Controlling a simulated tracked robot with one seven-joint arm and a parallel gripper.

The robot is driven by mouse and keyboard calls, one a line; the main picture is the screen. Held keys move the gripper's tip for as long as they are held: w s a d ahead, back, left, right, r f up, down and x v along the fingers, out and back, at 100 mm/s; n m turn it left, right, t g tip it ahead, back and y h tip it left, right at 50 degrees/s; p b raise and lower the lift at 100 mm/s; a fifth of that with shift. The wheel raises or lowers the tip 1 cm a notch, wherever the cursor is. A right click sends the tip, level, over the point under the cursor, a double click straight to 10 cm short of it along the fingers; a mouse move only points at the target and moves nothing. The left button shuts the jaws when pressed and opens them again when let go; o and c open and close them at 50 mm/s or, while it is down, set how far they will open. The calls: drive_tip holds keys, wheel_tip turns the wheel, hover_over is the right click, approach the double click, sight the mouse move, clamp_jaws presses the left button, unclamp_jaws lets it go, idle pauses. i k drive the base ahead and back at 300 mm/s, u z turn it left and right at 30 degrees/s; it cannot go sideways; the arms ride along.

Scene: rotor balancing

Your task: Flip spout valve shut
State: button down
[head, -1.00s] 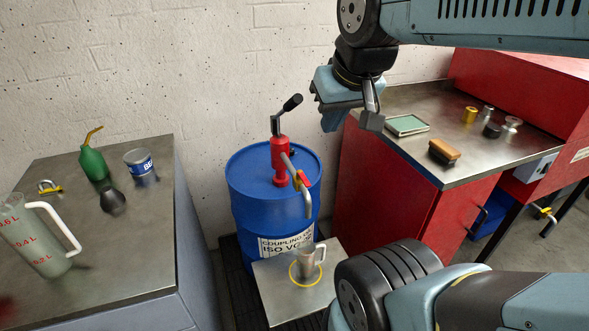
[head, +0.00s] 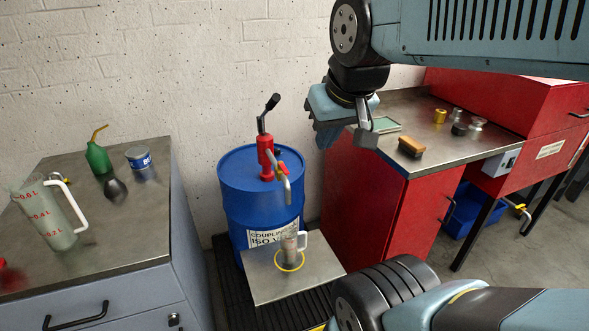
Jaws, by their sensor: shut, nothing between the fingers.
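A red hand pump (head: 266,158) with a black-gripped lever stands on top of a blue drum (head: 236,185). The handle's exact angle is too small to tell. Below the spout, a metal measuring cup (head: 289,248) with a pale handle stands inside a yellow ring on a steel plate (head: 262,283). My gripper (head: 347,140) is shut and empty, pointing down to the right of the pump and apart from it. Its fingertips are partly hard to make out.
A left bench (head: 115,225) holds a clear jug (head: 55,222), a green oil can (head: 97,158) and a blue tin (head: 138,157). Wall (head: 120,70) is behind the drum.

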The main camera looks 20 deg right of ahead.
sight(281, 164)
drive_tip(key=z, duration=1)
drive_tip(key=k, duration=0.8)
drive_tip(key=u, duration=0.65)
drive_tip(key=i, duration=0.95)
drive_tip(key=z, duration=0.05)
